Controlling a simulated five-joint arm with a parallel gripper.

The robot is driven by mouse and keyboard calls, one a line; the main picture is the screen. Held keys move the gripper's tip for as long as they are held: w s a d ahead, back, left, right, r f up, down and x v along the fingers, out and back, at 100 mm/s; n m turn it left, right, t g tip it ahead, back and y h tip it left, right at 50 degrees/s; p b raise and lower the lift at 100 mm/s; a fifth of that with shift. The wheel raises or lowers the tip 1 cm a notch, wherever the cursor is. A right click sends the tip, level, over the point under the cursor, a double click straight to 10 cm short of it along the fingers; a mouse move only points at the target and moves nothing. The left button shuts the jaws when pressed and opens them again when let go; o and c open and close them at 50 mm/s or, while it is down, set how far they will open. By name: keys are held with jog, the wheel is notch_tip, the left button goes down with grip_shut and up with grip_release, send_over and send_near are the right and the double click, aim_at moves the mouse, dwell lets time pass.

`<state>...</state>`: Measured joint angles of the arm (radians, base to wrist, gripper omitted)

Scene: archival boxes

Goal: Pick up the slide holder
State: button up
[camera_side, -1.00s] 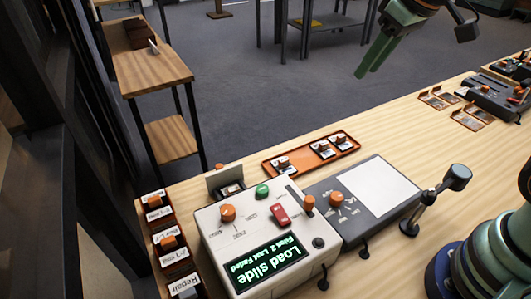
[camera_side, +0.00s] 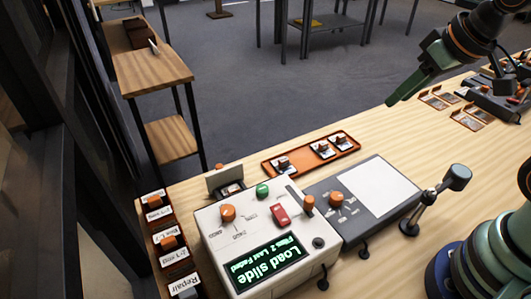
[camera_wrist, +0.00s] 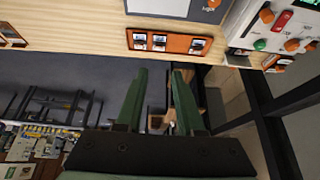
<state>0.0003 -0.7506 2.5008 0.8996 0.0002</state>
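An orange tray (camera_side: 303,158) lies behind the white machine on the wooden bench. It holds 3 small white-and-dark slide holders with orange knobs; one slide holder (camera_side: 283,163) sits at its left end and 2 sit at its right. The tray also shows at the top of the wrist view (camera_wrist: 180,43). My gripper (camera_side: 391,102) hangs above and to the right of the tray, touching nothing. In the wrist view its green fingers (camera_wrist: 160,72) are apart with nothing between them.
The white machine (camera_side: 215,250) shows "Load slide" on its screen. A grey panel (camera_side: 355,225) adjoins it. Labelled orange trays (camera_side: 168,228) stand at left. More orange trays (camera_side: 433,101) lie at the right rear. Bare bench lies between the tray and these.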

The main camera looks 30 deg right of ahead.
jog(key=shift+o, duration=0.3)
jog(key=shift+o, duration=1)
